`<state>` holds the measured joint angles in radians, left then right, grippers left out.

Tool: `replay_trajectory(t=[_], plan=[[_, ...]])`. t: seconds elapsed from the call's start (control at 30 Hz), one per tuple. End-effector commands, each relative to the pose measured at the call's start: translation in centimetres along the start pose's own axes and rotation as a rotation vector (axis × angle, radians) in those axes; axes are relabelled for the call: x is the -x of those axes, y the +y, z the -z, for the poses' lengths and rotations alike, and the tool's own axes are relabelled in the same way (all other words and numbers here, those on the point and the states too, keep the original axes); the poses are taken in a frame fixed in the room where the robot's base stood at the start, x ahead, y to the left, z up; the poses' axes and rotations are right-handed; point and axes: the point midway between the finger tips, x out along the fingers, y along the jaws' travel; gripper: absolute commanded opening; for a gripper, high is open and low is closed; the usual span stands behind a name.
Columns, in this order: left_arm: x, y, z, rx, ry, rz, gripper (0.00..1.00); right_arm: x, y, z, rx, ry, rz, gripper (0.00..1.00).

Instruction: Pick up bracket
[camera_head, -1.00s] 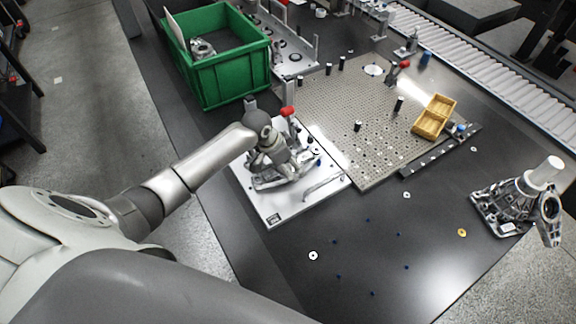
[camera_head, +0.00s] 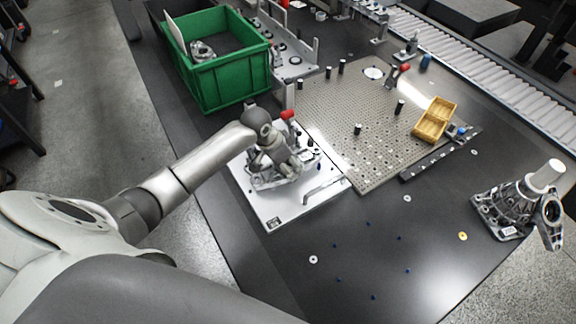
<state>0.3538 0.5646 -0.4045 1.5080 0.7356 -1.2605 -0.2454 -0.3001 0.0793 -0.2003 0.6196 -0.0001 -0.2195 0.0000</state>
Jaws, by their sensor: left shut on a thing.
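My left gripper (camera_head: 287,165) is over the white fixture plate (camera_head: 289,210), its arm coming in from the left. It is shut on a grey metal bracket (camera_head: 262,183), which is low at the plate and partly hidden by the gripper and wrist. I cannot tell whether the bracket touches the plate. A larger grey metal casting (camera_head: 502,208) with a white cylinder on top stands at the right of the table. My right gripper is not in view.
A green crate (camera_head: 228,86) with a metal part inside stands behind the fixture plate. A perforated plate (camera_head: 375,140) with dark pegs and a yellow tray (camera_head: 434,121) lies to the right. A red-knobbed clamp (camera_head: 287,114) is close behind the gripper. The front table is mostly clear.

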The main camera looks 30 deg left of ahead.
Motion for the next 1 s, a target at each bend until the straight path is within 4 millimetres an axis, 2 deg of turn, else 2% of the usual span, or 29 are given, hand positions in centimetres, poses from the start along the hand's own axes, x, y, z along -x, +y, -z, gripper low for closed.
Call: replay_trajectory(t=[0.1,0.57,1.0], plan=[[1.8,-0.1,0.8,-0.003,0.006,0.003,0.23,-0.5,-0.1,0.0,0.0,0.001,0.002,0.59],[8.8,2.1,-1.3,-0.004,0.004,0.003,0.23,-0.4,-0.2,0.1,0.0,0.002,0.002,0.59],[13.8,5.0,-5.9,-0.003,0.001,0.002,0.23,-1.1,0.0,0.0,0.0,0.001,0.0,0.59]])
